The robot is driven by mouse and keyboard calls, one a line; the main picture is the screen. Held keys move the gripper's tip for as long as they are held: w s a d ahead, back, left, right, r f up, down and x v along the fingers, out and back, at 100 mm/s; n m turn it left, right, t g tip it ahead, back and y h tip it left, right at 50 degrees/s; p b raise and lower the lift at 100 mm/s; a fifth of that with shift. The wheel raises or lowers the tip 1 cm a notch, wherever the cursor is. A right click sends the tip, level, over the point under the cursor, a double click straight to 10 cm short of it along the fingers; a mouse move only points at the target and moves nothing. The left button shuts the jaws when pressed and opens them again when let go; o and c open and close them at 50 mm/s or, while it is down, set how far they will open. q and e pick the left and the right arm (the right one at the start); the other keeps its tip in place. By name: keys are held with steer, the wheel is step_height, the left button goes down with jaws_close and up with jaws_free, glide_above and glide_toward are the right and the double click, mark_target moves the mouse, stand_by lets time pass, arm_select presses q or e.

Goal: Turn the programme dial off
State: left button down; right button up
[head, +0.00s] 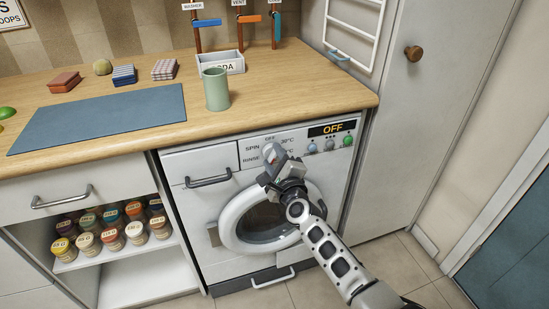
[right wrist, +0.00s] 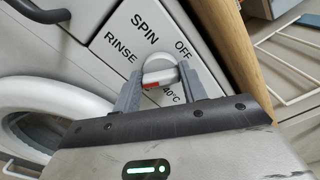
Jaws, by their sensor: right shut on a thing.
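The programme dial (right wrist: 160,70) is a pale round knob on the washing machine's front panel. In the right wrist view a red mark shows on its lower left side, and SPIN, RINSE, OFF and 40°C are printed around it. My right gripper (right wrist: 161,80) is shut on the dial, one grey finger on each side. In the head view my right gripper (head: 275,161) covers most of the dial. The display (head: 332,129) at the panel's upper right reads OFF. My left gripper is out of view.
The washing machine's round door (head: 231,230) is below my right gripper. The wooden worktop (head: 300,97) overhangs just above the panel, with a green cup (head: 216,90) near its edge. Several small buttons sit right of the dial. A tall cabinet (head: 425,120) stands to the right.

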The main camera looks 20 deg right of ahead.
steer(key=n, duration=0.5)
steer(key=shift+f+n+p, duration=0.15)
steer(key=shift+n+p, duration=0.15)
steer(key=shift+p, duration=0.05)
steer(key=n, duration=0.4)
steer(key=shift+f+p, duration=0.1)
steer(key=shift+p, duration=0.3)
steer(key=shift+n, duration=1.2)
steer(key=n+p, duration=0.1)
steer(key=n, duration=0.3)
steer(key=shift+f, duration=0.1)
steer(key=n, duration=0.5)
steer(key=shift+d+p, duration=0.15)
steer(key=shift+p, duration=0.15)
arm_select(q)
steer(key=b, duration=0.4)
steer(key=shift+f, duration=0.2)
arm_select(e)
steer(key=n, duration=2)
steer(key=shift+d, duration=0.3)
steer(key=shift+n, duration=0.4)
